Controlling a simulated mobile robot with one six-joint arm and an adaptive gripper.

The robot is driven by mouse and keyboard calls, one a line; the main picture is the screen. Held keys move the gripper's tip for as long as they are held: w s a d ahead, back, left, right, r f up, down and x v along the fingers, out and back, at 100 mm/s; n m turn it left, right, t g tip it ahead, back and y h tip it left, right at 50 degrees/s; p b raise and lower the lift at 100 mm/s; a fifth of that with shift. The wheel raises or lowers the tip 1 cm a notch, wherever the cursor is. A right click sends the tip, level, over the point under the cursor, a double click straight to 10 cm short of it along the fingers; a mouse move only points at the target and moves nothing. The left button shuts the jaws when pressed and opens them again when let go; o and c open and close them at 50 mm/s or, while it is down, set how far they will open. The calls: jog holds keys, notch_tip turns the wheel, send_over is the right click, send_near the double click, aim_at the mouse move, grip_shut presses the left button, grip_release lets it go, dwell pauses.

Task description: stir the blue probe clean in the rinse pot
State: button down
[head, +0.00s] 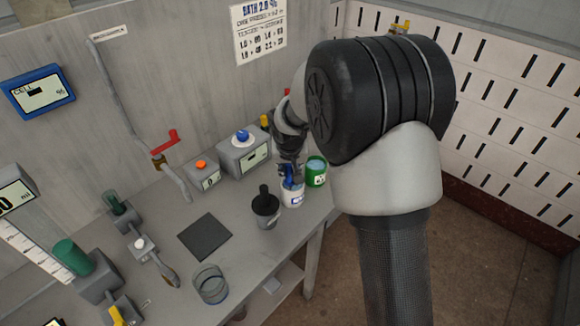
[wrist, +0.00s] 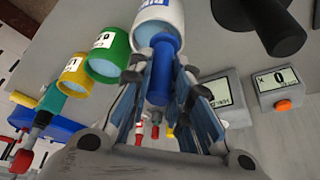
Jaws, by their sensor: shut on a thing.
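My gripper (wrist: 158,78) is shut on the blue probe (wrist: 160,64), which shows between its two fingers. In the head view the probe (head: 291,180) stands roughly upright over the white pot (head: 292,198). The probe's far end is at the pot's mouth in the wrist view, and its tip is hidden. I cannot tell how deep it reaches. The white pot (wrist: 158,12) has a blue label, only partly readable, and pale blue liquid shows at its mouth. My gripper (head: 289,166) is just above the pot, partly covered by my arm.
A green pot (head: 316,176) stands close right of the white pot; a yellow pot (wrist: 74,78) shows beyond it. Behind are a meter box (head: 243,155) and an orange-button box (head: 204,177). A dark mat (head: 205,237) lies left.

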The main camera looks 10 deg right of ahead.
jog(key=shift+w+d, duration=0.35)
jog(key=shift+d, duration=0.15)
dwell(0.8)
jog(key=shift+r, duration=0.15)
notch_tip(320, 180, up, 11)
jog(key=p, duration=0.7)
jog(key=shift+f, duration=0.2)
dwell(0.3)
dwell(0.4)
